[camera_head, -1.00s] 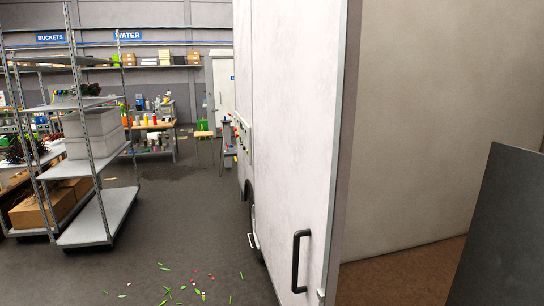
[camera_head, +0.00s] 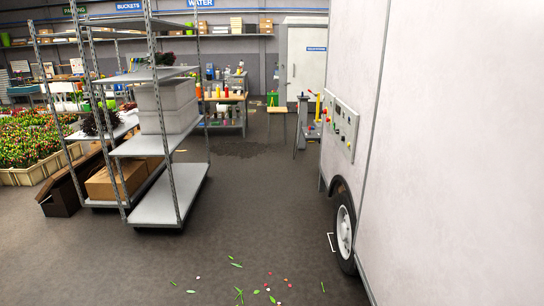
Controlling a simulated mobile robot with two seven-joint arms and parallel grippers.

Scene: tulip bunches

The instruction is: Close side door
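A large white van or trailer body (camera_head: 450,150) fills the right side of the head view. A dark vertical seam runs down its wall. A small panel with coloured buttons (camera_head: 341,128) is mounted on the wall. A wheel (camera_head: 344,228) shows below it. The side door's black handle, edge and opening are out of view now; whether the wall right of the seam is the door, I cannot tell. Neither of my grippers is in view.
A metal shelf cart (camera_head: 168,203) with grey bins and cardboard boxes stands left of centre. Tulip crates (camera_head: 35,168) are at the far left. A white door (camera_head: 305,66) and a workbench stand at the back. Leaves and petals lie on the open floor (camera_head: 240,265) in front.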

